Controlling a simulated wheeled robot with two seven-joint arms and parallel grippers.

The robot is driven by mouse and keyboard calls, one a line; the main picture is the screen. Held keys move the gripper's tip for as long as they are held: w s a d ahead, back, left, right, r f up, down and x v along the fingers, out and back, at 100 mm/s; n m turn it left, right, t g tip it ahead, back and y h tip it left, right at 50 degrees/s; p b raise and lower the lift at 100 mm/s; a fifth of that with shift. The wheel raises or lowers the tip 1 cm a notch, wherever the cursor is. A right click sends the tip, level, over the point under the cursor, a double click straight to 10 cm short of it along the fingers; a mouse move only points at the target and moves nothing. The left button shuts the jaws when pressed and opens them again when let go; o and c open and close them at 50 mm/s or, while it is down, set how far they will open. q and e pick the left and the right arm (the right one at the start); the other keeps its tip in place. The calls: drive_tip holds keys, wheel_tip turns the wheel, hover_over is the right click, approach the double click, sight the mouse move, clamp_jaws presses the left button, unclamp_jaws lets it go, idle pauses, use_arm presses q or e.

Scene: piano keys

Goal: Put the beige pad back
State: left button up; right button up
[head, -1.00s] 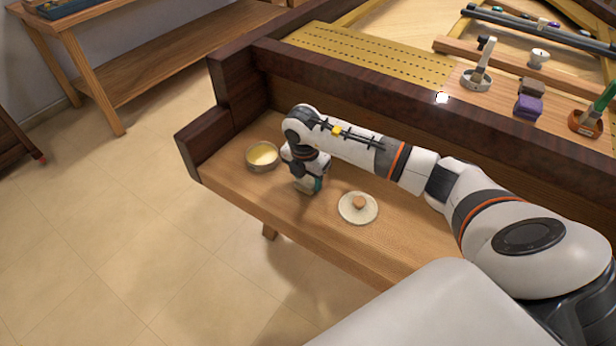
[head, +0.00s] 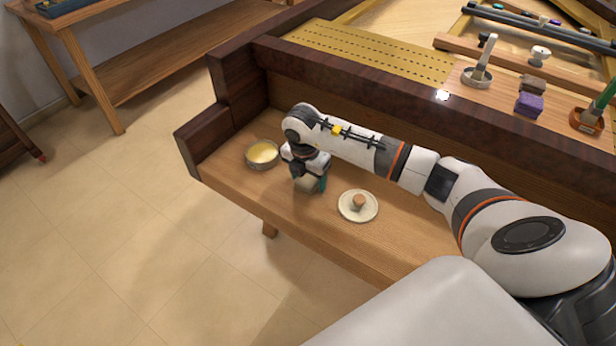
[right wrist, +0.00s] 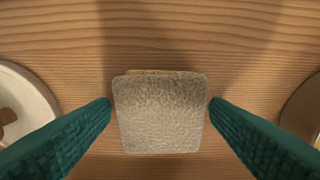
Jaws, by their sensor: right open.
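The beige pad (right wrist: 160,114) lies on the wooden ledge, a greyish-beige block with a rough top, and fills the middle of the right wrist view. My right gripper (right wrist: 160,112) is open, with one teal finger on each side of the pad and a small gap on both sides. In the head view the right gripper (head: 311,184) is low over the ledge, pointing down, between a bowl and a round plate. The pad is mostly hidden there by the gripper. My left gripper is not in view.
A bowl of yellow stuff (head: 262,155) stands left of the gripper, and a pale plate with a knob-like piece (head: 357,206) stands right of it. A dark raised rail (head: 400,91) runs behind. A purple block (head: 528,105) and cups of tools sit beyond it.

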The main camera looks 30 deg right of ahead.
sight(304, 180)
wheel_tip(304, 180, up, 12)
drive_tip(key=a, duration=0.1)
drive_tip(key=shift+a+f, duration=0.1)
idle(0.5)
